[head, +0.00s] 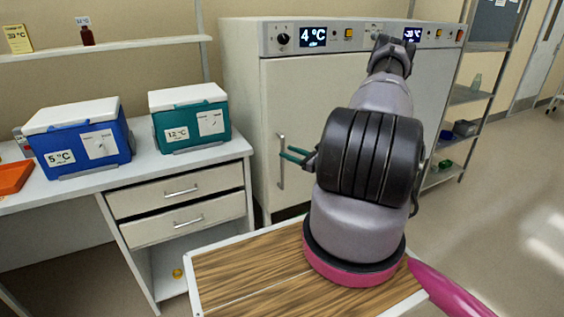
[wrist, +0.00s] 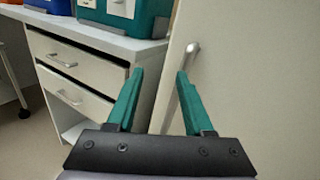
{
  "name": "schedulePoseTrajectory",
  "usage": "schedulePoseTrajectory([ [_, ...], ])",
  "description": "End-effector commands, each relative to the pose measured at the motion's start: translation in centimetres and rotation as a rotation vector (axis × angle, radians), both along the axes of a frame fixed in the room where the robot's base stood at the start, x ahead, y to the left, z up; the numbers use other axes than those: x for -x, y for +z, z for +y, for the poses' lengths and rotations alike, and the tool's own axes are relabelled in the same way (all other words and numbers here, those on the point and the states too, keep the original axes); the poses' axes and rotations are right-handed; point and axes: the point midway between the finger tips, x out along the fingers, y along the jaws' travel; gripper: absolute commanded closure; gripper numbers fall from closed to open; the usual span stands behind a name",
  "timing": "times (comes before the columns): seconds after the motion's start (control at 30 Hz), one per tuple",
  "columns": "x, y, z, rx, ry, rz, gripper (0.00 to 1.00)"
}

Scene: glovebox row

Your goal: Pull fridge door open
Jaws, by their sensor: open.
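The fridge is a white cabinet whose left door (head: 305,110) sits under a "4 °C" display and looks shut. Its handle (head: 281,162) is a vertical metal bar near the door's left edge. My gripper (head: 291,156) has teal fingers, open and empty, close to the handle at mid-height. In the wrist view, the handle (wrist: 191,52) rises above the right fingertip, and its lower part shows between the open fingers (wrist: 160,74). The bar passes behind the right fingertip; I cannot tell whether they touch. My arm hides much of the cabinet's right side.
A drawer unit (head: 178,200) stands left of the fridge, with blue (head: 85,140) and teal (head: 190,118) cool boxes on its counter. A wood-topped surface (head: 250,270) lies below my arm.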

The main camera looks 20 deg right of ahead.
Motion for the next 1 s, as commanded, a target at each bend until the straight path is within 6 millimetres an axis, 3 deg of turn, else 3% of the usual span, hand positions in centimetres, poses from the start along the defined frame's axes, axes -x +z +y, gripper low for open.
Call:
schedulePoseTrajectory([
  [0.03,0.6,-2.2,-0.9,-0.035,-0.064,0.019,0.48],
  [0.1,1.1,-4.4,-2.0,-0.063,-0.138,0.034,0.48],
  [0.27,1.9,-7.1,-3.2,-0.097,-0.231,0.055,0.48],
  [0.47,0.5,-7.4,-3.0,-0.099,-0.243,0.057,0.48],
  [0.8,-5.6,-7.4,-1.5,-0.099,-0.241,0.057,0.48],
  [1.0,-7.9,-7.4,-1.0,-0.099,-0.241,0.057,0.48],
])
